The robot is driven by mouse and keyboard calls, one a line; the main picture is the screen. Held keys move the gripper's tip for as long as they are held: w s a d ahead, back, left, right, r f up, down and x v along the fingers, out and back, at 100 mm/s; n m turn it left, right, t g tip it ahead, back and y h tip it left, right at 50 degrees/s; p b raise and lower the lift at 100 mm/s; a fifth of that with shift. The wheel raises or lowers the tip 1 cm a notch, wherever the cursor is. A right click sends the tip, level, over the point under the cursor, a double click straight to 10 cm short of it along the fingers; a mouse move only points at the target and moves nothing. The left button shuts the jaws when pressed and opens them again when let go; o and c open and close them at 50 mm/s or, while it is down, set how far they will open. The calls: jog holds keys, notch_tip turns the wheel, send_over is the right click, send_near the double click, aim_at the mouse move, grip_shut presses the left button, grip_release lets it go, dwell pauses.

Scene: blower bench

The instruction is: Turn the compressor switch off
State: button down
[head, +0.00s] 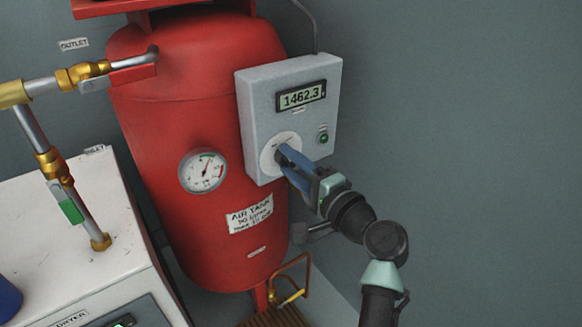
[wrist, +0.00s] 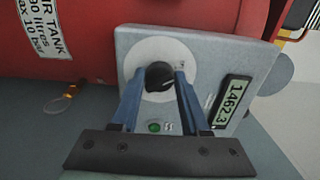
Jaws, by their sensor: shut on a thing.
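The compressor switch is a black rotary knob (wrist: 159,77) on a round white plate (head: 268,153), low on the front of a grey control box (head: 256,92). The box's display (head: 302,95) reads 1462.3, and a green lamp or button (head: 323,137) sits below it. My gripper (head: 283,154) reaches the knob from the lower right. Its blue fingers are shut on the knob, one on each side in the wrist view (wrist: 160,82). In the head view the fingers hide most of the knob. The markings around it are too small to read.
The red air tank (head: 190,115) stands just left of the box, with a round pressure gauge (head: 203,170). Brass pipework (head: 85,75) and a white dryer cabinet (head: 60,215) are further left. The grey wall to the right is clear.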

jog(key=shift+f, duration=0.1)
dwell(0.3)
jog(key=shift+c, duration=2)
grip_release()
jog(key=p+v, duration=0.3)
jog(key=v, duration=1)
